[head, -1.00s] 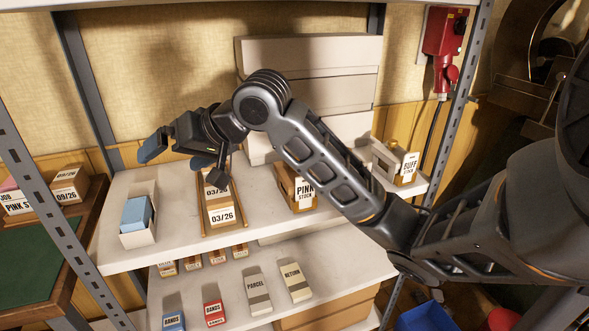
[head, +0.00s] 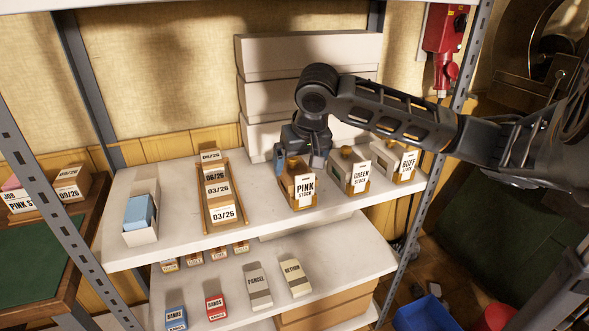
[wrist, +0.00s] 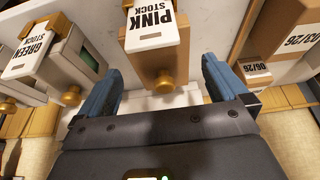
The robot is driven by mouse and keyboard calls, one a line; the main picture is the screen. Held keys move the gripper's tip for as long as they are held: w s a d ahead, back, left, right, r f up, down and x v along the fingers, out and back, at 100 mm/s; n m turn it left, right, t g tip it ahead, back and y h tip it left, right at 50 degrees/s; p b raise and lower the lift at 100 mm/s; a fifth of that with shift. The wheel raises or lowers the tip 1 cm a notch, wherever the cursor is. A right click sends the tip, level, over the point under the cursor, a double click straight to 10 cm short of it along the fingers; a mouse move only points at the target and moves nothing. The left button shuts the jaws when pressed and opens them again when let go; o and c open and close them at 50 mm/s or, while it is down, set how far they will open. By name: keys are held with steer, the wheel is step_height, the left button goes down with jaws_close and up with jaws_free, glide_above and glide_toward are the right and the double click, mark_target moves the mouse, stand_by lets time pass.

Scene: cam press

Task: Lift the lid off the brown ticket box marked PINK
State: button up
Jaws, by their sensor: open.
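The brown ticket box marked PINK (head: 303,190) stands on the upper shelf, left of the GREEN box. It also shows upside down at the top of the wrist view (wrist: 152,40), with a round brass-coloured knob (wrist: 163,83) on its lid side. My gripper (head: 299,160) is at the top of this box and partly hides its lid in the head view. In the wrist view my gripper (wrist: 159,68) is open, with one blue finger on each side of the knob. I see no finger touching the knob. The lid seam is not clear.
The GREEN box (head: 355,174) and BUFF box (head: 404,164) stand close on the right. A wooden rack (head: 205,222) of dated cartons and a white box (head: 155,232) with blue contents are left. Large pale boxes (head: 325,58) rise behind. Shelf uprights (head: 45,205) flank the space.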

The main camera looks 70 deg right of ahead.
mark_target(297, 173)
steer(key=shift+x, duration=1.8)
steer(key=c, duration=0.9)
